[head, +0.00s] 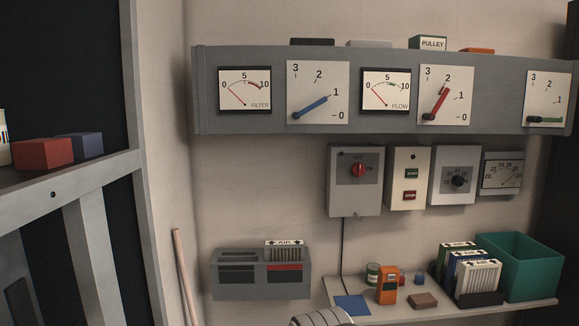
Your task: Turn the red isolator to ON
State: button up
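The red isolator knob (358,170) sits on the dark plate of a grey wall box (356,202), below the long grey panel. The knob appears upright, pointing at a small label above it that looks like OFF. Another small label at its right is too small to read surely. A rounded grey part at the bottom edge of the head view seems to be part of my arm. My gripper's fingers are not in view, and nothing covers the knob.
Right of the isolator are a push-button box (409,178), a grey box with a black knob (458,180) and a meter (502,173). Above, the panel (390,62) carries blue, red and green levers. A shelf (450,311) below holds an orange device (387,285) and a green bin (516,267).

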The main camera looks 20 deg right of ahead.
aim_at(357, 169)
jog(key=z, duration=0.25)
jog(key=i, duration=1.1)
jog(key=z, duration=0.8)
jog(key=k, duration=0.8)
jog(key=z, duration=0.2)
jog(key=i, duration=0.85)
jog(key=u, duration=0.1)
